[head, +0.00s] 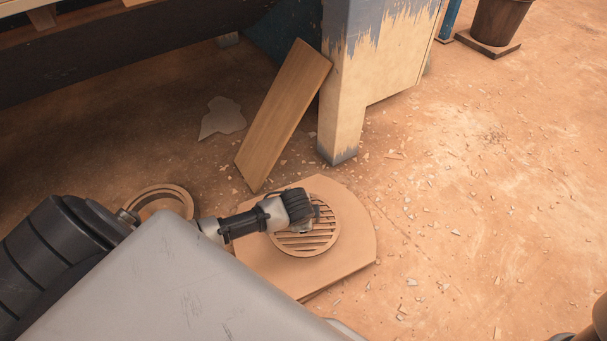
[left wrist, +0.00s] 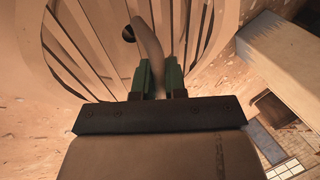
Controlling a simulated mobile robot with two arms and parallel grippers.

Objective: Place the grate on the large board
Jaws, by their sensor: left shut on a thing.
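The grate (head: 306,243) is a round, tan, slatted disc over the middle of the large board (head: 345,265). It looks level; I cannot tell whether it touches the board or hangs just above it. The large board is a flat tan slab with cut corners on the floor. My left gripper (head: 306,226) is at the grate's upper part. In the left wrist view, its green fingers (left wrist: 158,78) are shut on a curved handle of the grate (left wrist: 85,40). The gripper and wrist hide part of the grate. My right gripper is not in view.
A round tan ring (head: 160,192) lies left of the board, partly behind my arm. A wooden plank (head: 285,112) leans against a worn post (head: 341,105) behind the board. A dark pot (head: 500,20) stands far right. Small debris litters the open floor on the right.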

